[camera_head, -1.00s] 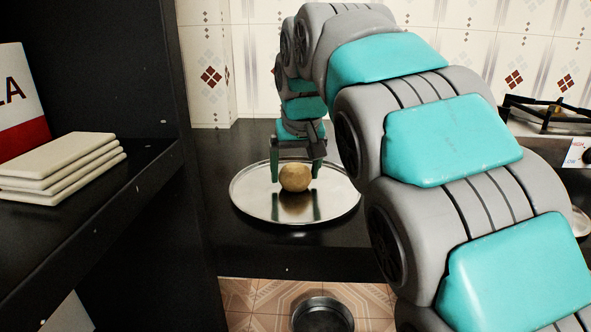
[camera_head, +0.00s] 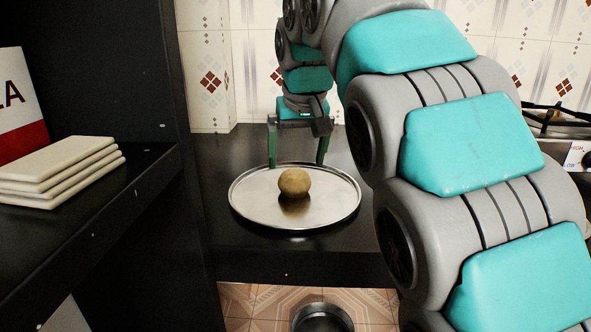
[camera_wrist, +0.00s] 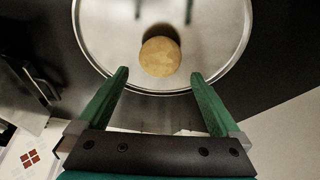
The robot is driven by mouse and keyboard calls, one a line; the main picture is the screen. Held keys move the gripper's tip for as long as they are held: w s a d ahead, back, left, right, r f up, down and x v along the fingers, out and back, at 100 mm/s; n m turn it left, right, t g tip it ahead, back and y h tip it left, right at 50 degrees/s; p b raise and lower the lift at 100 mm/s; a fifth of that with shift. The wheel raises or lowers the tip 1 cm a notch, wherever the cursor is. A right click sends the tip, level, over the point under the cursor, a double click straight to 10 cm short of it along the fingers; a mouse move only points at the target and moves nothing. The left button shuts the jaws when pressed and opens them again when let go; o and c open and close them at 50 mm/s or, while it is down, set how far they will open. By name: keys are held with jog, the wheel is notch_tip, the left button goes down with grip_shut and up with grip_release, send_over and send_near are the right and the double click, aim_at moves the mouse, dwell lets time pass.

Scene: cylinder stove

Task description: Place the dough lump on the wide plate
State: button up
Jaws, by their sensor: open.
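The dough lump (camera_head: 294,183) is a round tan ball resting on the wide plate (camera_head: 250,205), a shiny round metal plate on the black counter. In the wrist view the dough lump (camera_wrist: 160,56) sits inside the plate (camera_wrist: 105,40), near its rim on the gripper's side. My gripper (camera_head: 297,164) is open and empty, behind and above the dough lump. In the wrist view its green fingertips (camera_wrist: 160,74) are wide apart, with the lump beyond them and clear of both.
A stack of pale slabs (camera_head: 60,168) and a red and white box (camera_head: 20,105) stand on the dark shelf at left. A stove part (camera_head: 555,120) is at far right. A round metal pan (camera_head: 322,318) is below the counter. The tiled wall (camera_head: 205,85) is close behind.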

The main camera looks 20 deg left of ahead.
jog(key=v, duration=0.6)
jog(key=shift+r+p, duration=0.2)
jog(key=shift+p, duration=0.25)
